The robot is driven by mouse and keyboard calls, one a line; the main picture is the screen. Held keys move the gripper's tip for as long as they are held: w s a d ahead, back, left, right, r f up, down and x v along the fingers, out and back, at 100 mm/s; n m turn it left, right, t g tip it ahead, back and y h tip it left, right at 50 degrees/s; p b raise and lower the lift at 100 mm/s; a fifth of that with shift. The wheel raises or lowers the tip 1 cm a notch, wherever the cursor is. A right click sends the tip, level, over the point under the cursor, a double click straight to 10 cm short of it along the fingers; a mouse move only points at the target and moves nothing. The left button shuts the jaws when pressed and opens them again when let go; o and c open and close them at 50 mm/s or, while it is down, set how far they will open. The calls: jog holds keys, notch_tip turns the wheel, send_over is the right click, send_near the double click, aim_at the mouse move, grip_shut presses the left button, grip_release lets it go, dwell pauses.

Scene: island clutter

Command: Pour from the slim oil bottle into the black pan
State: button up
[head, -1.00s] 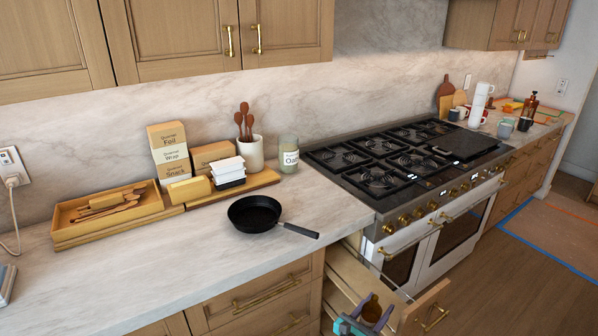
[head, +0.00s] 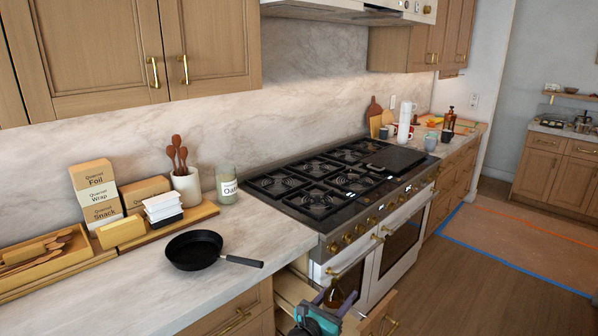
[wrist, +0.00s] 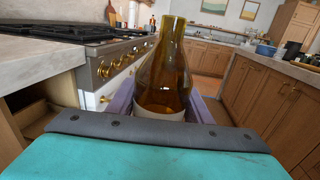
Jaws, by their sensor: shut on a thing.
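The black pan (head: 193,251) sits empty on the marble counter, left of the stove, with its handle pointing right. The slim oil bottle (head: 334,297) is brown see-through glass and stands about upright. In the wrist view the bottle (wrist: 167,70) fills the middle, with a pale band low on it. My gripper (head: 325,301) is shut on the bottle, its purple fingers on either side of it (wrist: 160,107). It is at the open drawer, below the counter edge and to the right of the pan. The bottle's lower end is hidden in the head view.
An open drawer (head: 376,316) juts out beneath the counter beside the stove (head: 345,180).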

jog(key=s+d+r+m+g+h, duration=0.1)
jog(key=d+r+m+g+h, duration=0.1)
jog(key=d+r+g+h, duration=0.1)
jog(key=shift+s+d+r+m+b, duration=0.3)
jog(key=shift+s+d+r+m, duration=0.1)
jog(key=shift+d+r, duration=0.6)
jog(key=shift+a, duration=0.1)
